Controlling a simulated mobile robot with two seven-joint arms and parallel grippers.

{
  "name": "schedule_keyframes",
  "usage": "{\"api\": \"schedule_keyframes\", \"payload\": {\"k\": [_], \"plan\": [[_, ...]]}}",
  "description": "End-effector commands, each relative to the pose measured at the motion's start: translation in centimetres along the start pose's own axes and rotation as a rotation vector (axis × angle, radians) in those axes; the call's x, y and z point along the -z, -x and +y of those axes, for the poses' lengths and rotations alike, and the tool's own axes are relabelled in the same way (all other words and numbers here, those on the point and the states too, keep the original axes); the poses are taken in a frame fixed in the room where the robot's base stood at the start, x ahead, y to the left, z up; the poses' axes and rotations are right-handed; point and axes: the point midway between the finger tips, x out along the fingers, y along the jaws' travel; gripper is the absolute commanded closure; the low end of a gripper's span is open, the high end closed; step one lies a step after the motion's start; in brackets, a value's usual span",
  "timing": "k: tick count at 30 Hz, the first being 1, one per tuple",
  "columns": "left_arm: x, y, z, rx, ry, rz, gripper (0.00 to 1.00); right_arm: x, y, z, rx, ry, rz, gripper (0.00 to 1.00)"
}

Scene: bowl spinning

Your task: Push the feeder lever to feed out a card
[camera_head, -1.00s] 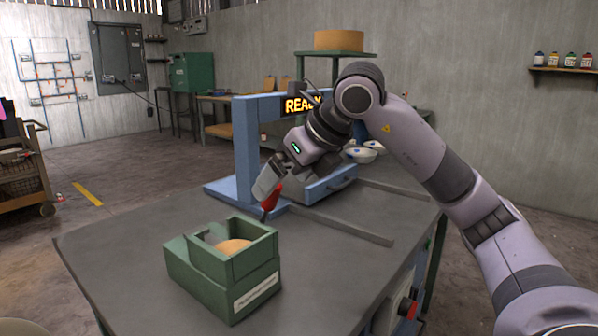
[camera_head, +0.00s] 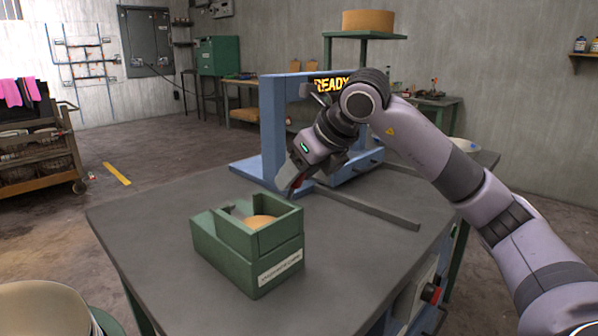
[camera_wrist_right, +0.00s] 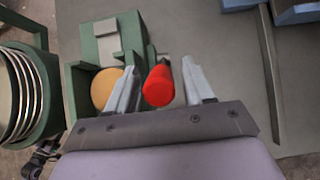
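The feeder is a green box (camera_head: 222,258) on the grey workbench, with a pale label on its front. A round tan card (camera_head: 259,222) lies in its open top; the box (camera_wrist_right: 83,77) and card (camera_wrist_right: 106,89) also show in the right wrist view. The feeder lever's red knob (camera_wrist_right: 158,85) lies between my right fingers in that view. In the head view, my right gripper (camera_head: 290,180) points down just behind the box and mostly hides the red knob (camera_head: 298,182). My right gripper (camera_wrist_right: 160,88) is open, with a narrow gap visible beside the knob. My left gripper is not in view.
A blue press frame (camera_head: 272,130) with a READY sign (camera_head: 331,84) stands behind the feeder. A grey rail (camera_head: 368,208) crosses the workbench (camera_head: 150,225) to the right. A stack of pale dishes (camera_head: 40,305) is at lower left. The bench left of the feeder is clear.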

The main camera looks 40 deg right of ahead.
Motion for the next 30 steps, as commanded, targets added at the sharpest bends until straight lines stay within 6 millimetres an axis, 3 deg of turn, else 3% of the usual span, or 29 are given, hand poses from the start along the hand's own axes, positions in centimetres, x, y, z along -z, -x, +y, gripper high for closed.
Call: {"api": "schedule_keyframes", "payload": {"k": [1,3,17,30], "plan": [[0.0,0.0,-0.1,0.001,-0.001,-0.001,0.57,0.0,0.0,0.0,0.000,0.000,0.000,0.65],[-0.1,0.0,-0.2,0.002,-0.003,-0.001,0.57,0.0,0.0,0.0,0.000,0.000,0.000,0.87],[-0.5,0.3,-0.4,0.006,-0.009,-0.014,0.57,-0.1,0.1,0.0,0.000,0.000,0.000,0.87],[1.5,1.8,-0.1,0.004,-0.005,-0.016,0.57,-2.7,-0.9,0.0,-0.001,-0.001,-0.003,0.87]]}}
